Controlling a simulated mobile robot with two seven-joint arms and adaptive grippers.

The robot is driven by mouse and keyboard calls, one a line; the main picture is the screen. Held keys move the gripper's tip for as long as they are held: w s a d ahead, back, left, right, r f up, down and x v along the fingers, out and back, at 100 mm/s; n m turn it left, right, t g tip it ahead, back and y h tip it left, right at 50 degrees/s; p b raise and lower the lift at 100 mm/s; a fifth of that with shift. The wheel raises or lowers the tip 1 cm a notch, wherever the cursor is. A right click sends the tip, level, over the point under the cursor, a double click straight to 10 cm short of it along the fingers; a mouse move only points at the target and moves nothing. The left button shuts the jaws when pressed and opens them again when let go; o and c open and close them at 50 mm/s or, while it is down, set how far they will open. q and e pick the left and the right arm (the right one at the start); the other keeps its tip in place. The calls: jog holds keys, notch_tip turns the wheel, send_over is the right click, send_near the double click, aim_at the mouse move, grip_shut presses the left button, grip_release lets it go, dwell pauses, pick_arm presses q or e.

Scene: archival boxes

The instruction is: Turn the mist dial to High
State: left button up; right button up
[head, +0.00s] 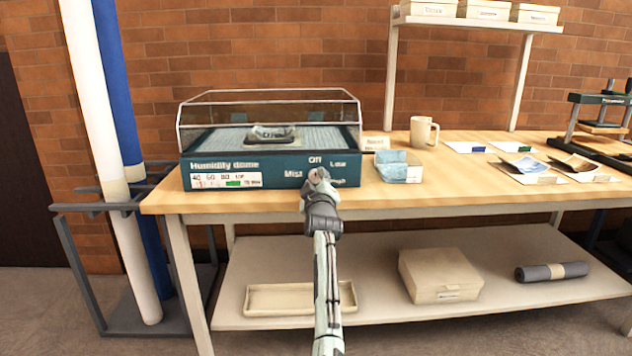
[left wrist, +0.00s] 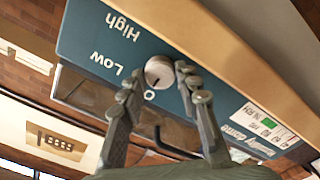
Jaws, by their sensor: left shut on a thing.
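The humidity dome (head: 222,165) stands at the left of the bench, a clear cover over a teal base. Its front panel has the Mist label (head: 293,174), with Off (head: 315,160), Low (head: 338,164) and a partly hidden High around the dial. My left gripper (head: 318,178) is at the panel and covers most of the dial in the head view. In the left wrist view, the round grey mist dial (left wrist: 159,72) sits between the two fingers, which are shut on it. A dark mark on its face lies toward the partly covered Off label. My right gripper is not in view.
A lower shelf (head: 380,265) holds boxes and a roll.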

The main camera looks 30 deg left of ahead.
pick_arm(q)
jog(key=shift+c, duration=1.1)
